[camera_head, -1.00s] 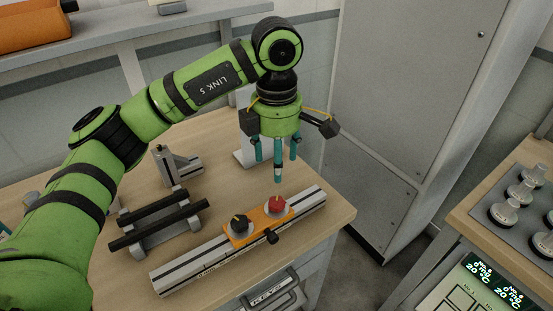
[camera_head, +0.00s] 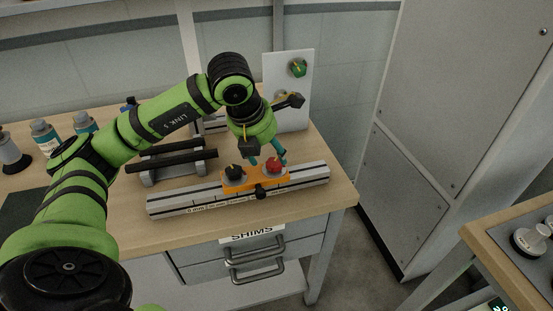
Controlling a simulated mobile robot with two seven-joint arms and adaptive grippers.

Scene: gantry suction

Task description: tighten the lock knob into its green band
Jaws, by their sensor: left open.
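An orange carriage (camera_head: 240,187) sits on a grey slotted rail (camera_head: 190,202) on the wooden bench. It carries a red knob (camera_head: 273,166) at right and a black knob (camera_head: 234,172) at left. A smaller black knob (camera_head: 261,192) sticks out of its front. I cannot tell which is the lock knob, nor see a green band on the carriage. My left gripper (camera_head: 266,158) is tilted, open, its teal fingertips close to the red knob; contact is unclear. My right gripper is not in view.
A stand with two black bars (camera_head: 175,160) lies left of my gripper, behind the rail. Several bottles (camera_head: 45,135) stand at the back left. Below the bench are drawers labelled SHIMS (camera_head: 255,250). A tall grey cabinet (camera_head: 440,110) stands at right.

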